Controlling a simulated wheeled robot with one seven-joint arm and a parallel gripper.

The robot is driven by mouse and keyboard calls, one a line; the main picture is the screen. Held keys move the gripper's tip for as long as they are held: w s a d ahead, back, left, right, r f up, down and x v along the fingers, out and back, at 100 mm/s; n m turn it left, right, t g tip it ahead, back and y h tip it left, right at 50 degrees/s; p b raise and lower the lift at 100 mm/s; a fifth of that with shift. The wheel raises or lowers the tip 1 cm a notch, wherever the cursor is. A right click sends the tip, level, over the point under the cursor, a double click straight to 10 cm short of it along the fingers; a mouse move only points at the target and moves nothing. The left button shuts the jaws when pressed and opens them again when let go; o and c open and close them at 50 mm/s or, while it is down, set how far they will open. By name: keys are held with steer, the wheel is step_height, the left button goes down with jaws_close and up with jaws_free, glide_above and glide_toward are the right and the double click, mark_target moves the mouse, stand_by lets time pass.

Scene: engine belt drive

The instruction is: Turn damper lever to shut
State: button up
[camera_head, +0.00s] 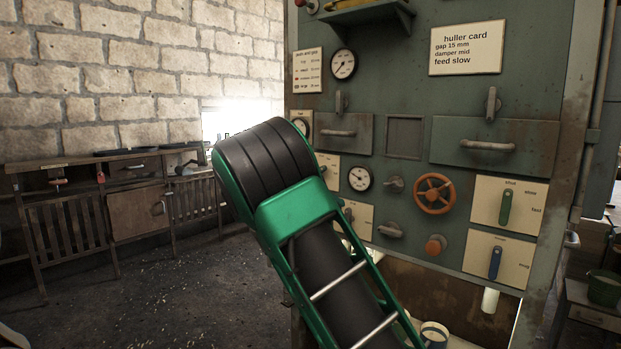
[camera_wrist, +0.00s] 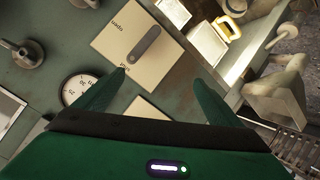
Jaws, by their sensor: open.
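A cream plate (camera_wrist: 112,42) with a short grey lever (camera_wrist: 145,46) shows in the wrist view. Its small lettering looks upside down and seems to read open at the upper left and shut near the lever's lower end. The lever lies slantwise on the plate; which end is its pivot I cannot tell. My gripper (camera_wrist: 160,78) is open and empty, its two dark green fingers spread below the lever, the left fingertip near the plate's lower edge. Contact is not clear. In the head view my arm hides the gripper and part of a cream plate (camera_head: 360,220).
A round gauge (camera_wrist: 76,88) sits left of the fingers, with grey knobs (camera_wrist: 27,53) beyond. On the right of the green panel (camera_head: 420,120) are a green lever (camera_head: 505,207), a blue lever (camera_head: 494,263) and an orange handwheel (camera_head: 434,193). The huller card (camera_head: 466,48) hangs above.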

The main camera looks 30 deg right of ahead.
steer(key=w+a+r+t+h, duration=0.2)
steer(key=w+a+r+h, duration=0.35)
steer(key=a+r, duration=0.35)
steer(key=f+x, duration=0.1)
steer(key=x, duration=1.1)
steer(key=shift+r+m+y, duration=0.3)
steer(key=shift+m+y, duration=0.05)
steer(key=shift+m, duration=0.05)
steer(key=c, duration=1.1)
